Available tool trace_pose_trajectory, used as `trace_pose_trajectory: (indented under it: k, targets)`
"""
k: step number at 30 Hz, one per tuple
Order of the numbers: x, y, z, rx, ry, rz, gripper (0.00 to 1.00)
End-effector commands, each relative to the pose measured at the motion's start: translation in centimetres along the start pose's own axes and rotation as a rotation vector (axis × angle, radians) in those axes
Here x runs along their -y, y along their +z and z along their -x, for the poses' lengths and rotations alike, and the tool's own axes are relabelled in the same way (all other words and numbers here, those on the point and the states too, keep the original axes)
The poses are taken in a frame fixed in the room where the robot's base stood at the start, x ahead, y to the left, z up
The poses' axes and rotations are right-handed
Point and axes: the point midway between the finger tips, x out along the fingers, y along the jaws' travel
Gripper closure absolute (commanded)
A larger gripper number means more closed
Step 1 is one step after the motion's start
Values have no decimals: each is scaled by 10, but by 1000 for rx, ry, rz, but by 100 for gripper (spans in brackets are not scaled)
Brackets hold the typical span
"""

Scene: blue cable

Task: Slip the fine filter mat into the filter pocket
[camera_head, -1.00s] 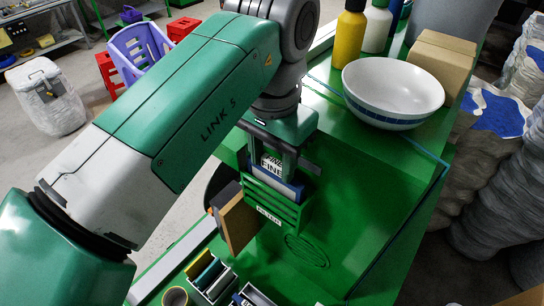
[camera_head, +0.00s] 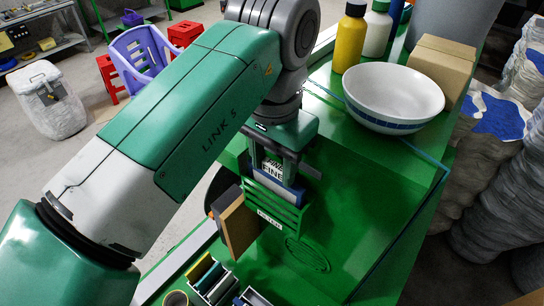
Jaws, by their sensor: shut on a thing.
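The fine filter mat (camera_head: 273,169) shows a white label reading FINE and a blue lower edge. My gripper (camera_head: 279,160) points down and is shut on it. The filter pocket (camera_head: 275,205) is a green slatted holder with a white FILTER label, on the green machine top. The mat stands upright at the pocket's upper opening, with its lower part behind the front slats. I cannot tell how deep it sits. A tan panel with a dark edge (camera_head: 240,222) stands open at the pocket's left side.
A white bowl (camera_head: 393,92), a yellow bottle (camera_head: 350,40) and a cardboard box (camera_head: 443,62) stand at the back right. Trays with coloured rolls (camera_head: 210,280) lie in front. The green surface right of the pocket (camera_head: 350,200) is clear.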

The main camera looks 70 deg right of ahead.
Motion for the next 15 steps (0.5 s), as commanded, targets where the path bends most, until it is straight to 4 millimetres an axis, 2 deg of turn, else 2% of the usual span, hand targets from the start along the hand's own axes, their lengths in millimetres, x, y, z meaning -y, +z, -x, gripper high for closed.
trace_pose_trajectory:
  k: [1, 9, 10, 13, 15]
  targets:
    - [1, 2, -17, 17, 10, 10, 90]
    - [1, 1, -19, 16, 10, 11, 90]
    - [1, 1, -19, 16, 10, 11, 50]
    - [1, 1, -19, 16, 10, 11, 30]
    - [2, 1, -19, 16, 10, 11, 30]
